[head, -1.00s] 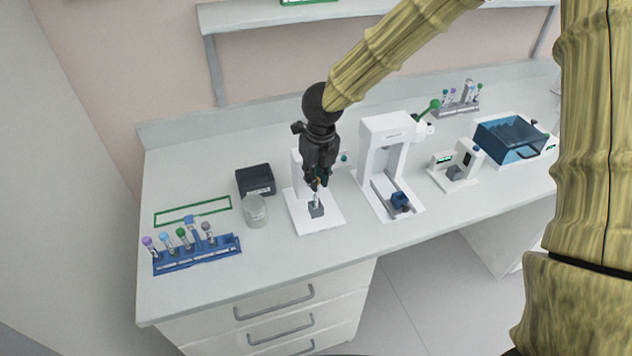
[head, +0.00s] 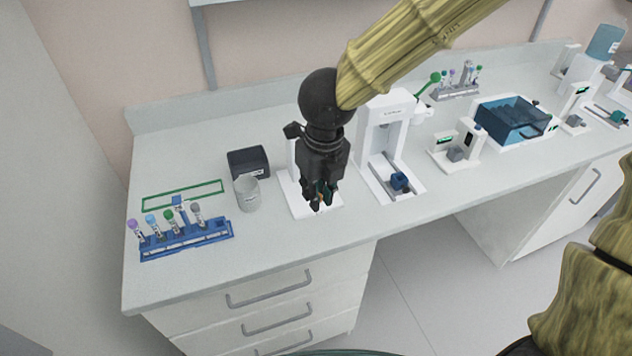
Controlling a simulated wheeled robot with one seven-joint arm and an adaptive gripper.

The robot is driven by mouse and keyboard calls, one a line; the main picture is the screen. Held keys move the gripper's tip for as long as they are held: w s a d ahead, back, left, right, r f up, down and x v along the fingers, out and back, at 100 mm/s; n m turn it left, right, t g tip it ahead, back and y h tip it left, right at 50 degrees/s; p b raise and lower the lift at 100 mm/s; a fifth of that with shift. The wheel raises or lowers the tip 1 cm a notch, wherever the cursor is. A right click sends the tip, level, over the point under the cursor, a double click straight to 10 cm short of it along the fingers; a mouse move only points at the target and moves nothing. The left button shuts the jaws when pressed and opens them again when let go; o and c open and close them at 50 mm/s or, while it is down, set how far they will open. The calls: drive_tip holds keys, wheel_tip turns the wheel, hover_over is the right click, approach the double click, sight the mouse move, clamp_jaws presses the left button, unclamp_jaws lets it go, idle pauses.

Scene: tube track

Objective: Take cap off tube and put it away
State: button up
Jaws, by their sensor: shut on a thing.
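My gripper (head: 317,205) is in the head view, pointing down over the white stand (head: 298,203) near the middle of the bench. It is shut on the cap (head: 322,187), of which only a teal patch shows between the dark fingers. The fingers hide most of the cap. The tube and its grey block are hidden behind my gripper, so I cannot tell whether cap and tube touch. A blue rack (head: 187,240) with several capped tubes stands at the left front. A grey-white open cup (head: 247,195) stands left of the white stand.
A black box (head: 249,162) is behind the cup. A green-outlined rectangle (head: 182,195) marks the bench at left. A tall white device (head: 380,140) stands close on the right, with a blue-lidded box (head: 512,120) farther right.

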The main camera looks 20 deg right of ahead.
drive_tip(key=shift+s+r, duration=0.2)
drive_tip(key=shift+s, duration=0.15)
drive_tip(key=shift+r+p, duration=1.4)
drive_tip(key=shift+p, duration=0.5)
drive_tip(key=shift+a+f, duration=0.1)
